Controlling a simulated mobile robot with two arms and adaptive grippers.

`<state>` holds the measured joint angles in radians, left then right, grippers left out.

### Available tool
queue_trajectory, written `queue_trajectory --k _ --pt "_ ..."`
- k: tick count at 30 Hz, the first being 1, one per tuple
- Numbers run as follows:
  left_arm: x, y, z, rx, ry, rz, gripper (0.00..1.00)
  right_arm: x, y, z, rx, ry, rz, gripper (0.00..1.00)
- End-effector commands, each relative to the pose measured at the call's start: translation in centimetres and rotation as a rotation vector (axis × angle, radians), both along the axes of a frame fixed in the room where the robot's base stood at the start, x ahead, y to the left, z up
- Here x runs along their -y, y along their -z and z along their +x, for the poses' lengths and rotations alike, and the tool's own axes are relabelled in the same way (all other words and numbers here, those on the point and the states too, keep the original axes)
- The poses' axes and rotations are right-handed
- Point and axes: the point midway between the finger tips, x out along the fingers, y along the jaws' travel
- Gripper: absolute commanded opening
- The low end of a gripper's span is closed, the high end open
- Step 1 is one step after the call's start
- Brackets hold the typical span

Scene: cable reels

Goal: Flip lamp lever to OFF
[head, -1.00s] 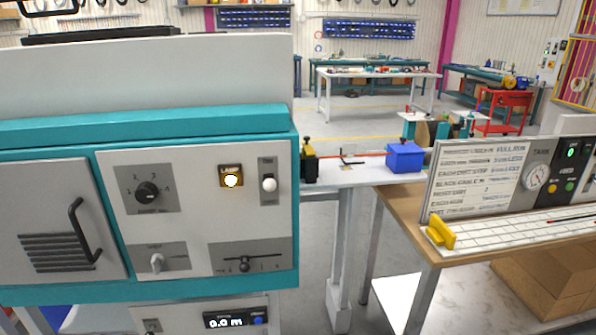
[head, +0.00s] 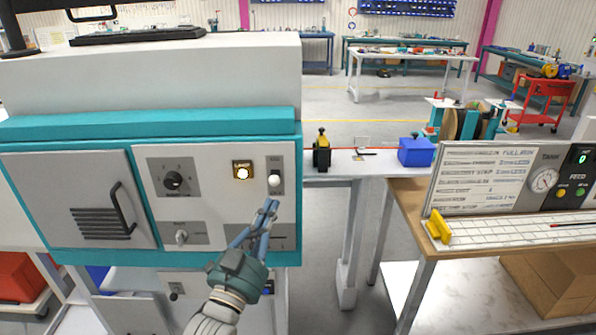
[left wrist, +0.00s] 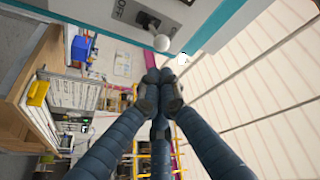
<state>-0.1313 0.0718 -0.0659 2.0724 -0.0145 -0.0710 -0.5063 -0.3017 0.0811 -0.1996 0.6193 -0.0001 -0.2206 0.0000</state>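The lamp lever has a white ball knob (head: 274,180) on a grey plate at the right of the machine's white panel. In the left wrist view the knob (left wrist: 162,43) ends a dark stem, and an OFF label (left wrist: 119,8) lies on the plate, with the knob leaning away from it. The lamp (head: 242,172) left of the lever glows. My left gripper (head: 269,207) is just below the knob in the head view, apart from it as far as I can tell. Its fingertips (left wrist: 160,88) meet with nothing visible between them. My right gripper is out of view.
The teal-framed machine (head: 150,258) carries a rotary knob (head: 173,180) and a door handle (head: 122,208) left of the lever. A blue box (head: 416,152) stands on a bench to the right. A sign board (head: 480,180) stands on the wooden table.

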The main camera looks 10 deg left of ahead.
Motion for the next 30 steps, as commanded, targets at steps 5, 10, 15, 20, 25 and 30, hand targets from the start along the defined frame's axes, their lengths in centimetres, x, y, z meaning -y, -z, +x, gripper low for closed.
queue_trajectory --k 5,10,15,20,25,30 --pt "-0.2 -3.7 -0.9 0.064 -0.008 0.014 0.00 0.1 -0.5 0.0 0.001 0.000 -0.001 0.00" --pt "-0.2 -4.0 -1.0 0.070 -0.008 0.014 0.00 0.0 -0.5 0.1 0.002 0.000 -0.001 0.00" --pt "-0.1 -4.0 -0.9 0.069 -0.007 0.014 0.00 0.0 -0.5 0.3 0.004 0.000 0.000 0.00" --pt "0.0 -4.5 0.1 0.069 -0.007 0.014 0.00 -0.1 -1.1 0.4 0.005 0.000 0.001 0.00" --pt "0.2 -5.9 2.9 0.071 -0.007 0.014 0.00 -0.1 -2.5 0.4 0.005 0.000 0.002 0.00" --pt "0.6 -7.3 6.4 0.071 -0.007 0.012 0.00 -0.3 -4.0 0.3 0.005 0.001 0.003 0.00"
